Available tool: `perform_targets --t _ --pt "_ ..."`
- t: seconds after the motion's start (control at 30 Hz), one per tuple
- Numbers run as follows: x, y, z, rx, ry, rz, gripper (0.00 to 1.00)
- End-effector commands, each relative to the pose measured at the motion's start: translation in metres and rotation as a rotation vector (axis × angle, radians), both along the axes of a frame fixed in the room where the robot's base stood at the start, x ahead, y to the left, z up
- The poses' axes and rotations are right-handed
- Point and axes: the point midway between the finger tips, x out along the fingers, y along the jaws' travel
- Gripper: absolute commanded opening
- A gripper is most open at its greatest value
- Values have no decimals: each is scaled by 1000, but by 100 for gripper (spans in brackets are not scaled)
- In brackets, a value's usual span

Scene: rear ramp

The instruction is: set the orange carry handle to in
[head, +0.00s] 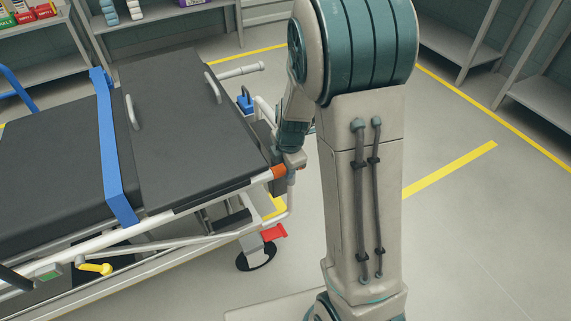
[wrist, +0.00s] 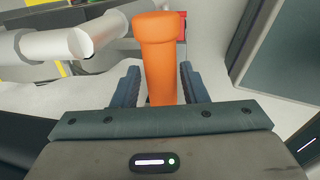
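The orange carry handle (head: 279,172) is at the near right end of the stretcher (head: 180,130), at the end of its pale side rail. In the wrist view the orange handle (wrist: 158,60) stands between the two dark fingers of my gripper (wrist: 159,86), with its rounded end reaching past them. The handle's lower part is hidden behind the gripper body. In the head view my gripper (head: 290,160) is at the handle, its fingers hard to make out.
A blue strap (head: 110,150) crosses the black stretcher pad. A yellow lever (head: 95,268) and a red pedal (head: 273,232) sit low on the frame. Shelves (head: 470,45) line the back walls. The floor at right (head: 470,230) is clear, with yellow lines.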

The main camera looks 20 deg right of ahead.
Motion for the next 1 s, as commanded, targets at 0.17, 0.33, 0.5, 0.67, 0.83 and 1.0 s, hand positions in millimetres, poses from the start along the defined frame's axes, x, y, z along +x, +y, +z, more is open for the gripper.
perform_targets --t 0.17,0.33,0.5,0.67,0.83,1.0 --pt "-1 -2 9 0 -2 -2 39" --pt "-6 -2 40 1 -4 -1 39" --pt "-14 -3 81 0 -6 3 39" --pt "-20 -3 111 0 -4 4 39" --pt "-25 -4 130 1 -1 5 39" --pt "-26 -4 136 0 0 5 39"
